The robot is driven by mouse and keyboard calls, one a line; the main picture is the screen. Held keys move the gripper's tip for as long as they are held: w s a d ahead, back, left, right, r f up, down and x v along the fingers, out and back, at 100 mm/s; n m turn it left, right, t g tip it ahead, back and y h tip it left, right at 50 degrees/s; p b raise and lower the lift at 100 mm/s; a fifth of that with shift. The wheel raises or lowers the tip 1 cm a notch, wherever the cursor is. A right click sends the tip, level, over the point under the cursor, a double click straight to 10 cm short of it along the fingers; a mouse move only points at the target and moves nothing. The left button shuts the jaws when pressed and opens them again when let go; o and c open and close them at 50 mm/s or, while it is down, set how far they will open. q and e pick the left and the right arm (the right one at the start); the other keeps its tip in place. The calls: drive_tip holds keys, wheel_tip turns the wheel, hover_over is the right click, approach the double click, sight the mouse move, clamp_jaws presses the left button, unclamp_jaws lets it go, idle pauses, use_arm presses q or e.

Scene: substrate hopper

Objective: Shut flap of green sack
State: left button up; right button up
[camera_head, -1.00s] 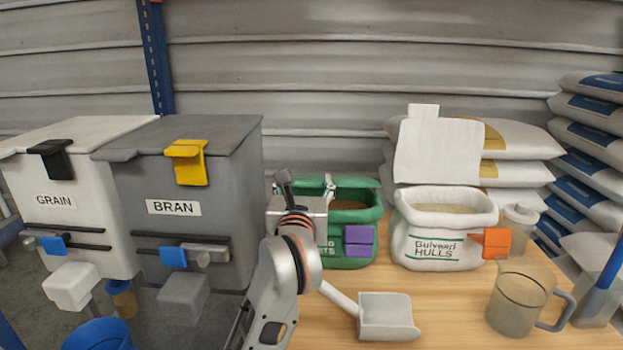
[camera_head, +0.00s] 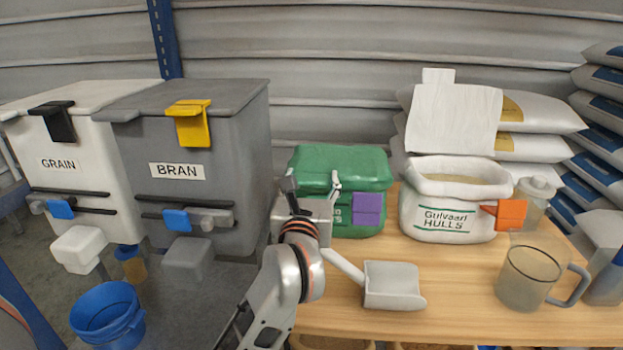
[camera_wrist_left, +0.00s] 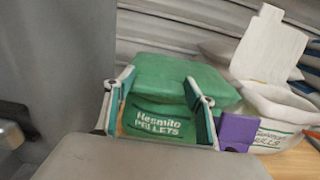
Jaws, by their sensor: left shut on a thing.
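The green sack (camera_head: 345,226) stands on the wooden table, with white "Hesmito PELLETS" lettering on its front in the left wrist view (camera_wrist_left: 165,124). Its green flap (camera_head: 350,163) lies over the top, covering the mouth, and it also shows in the left wrist view (camera_wrist_left: 178,76). A purple clip (camera_head: 368,208) is on the sack's front right. My left gripper (camera_head: 313,180) is at the sack's front left, its fingers set wide apart on either side of the flap's front edge and shut on it. My arm hides the sack's lower left. My right gripper is not in view.
A white hulls sack (camera_head: 447,220), open with an orange clip (camera_head: 511,213), stands to the right. A scoop (camera_head: 393,285) and a clear jug (camera_head: 530,276) are in front. The grey BRAN bin (camera_head: 225,140) is close on the left.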

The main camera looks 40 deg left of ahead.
use_arm(q)
wheel_tip(320, 180, down, 2)
drive_tip(key=shift+d+f+h, duration=0.1)
drive_tip(key=shift+h, duration=0.2)
drive_tip(key=o, duration=1.6)
drive_tip(key=shift+r, duration=0.55)
wheel_tip(320, 180, up, 10)
drive_tip(key=shift+f, duration=0.2)
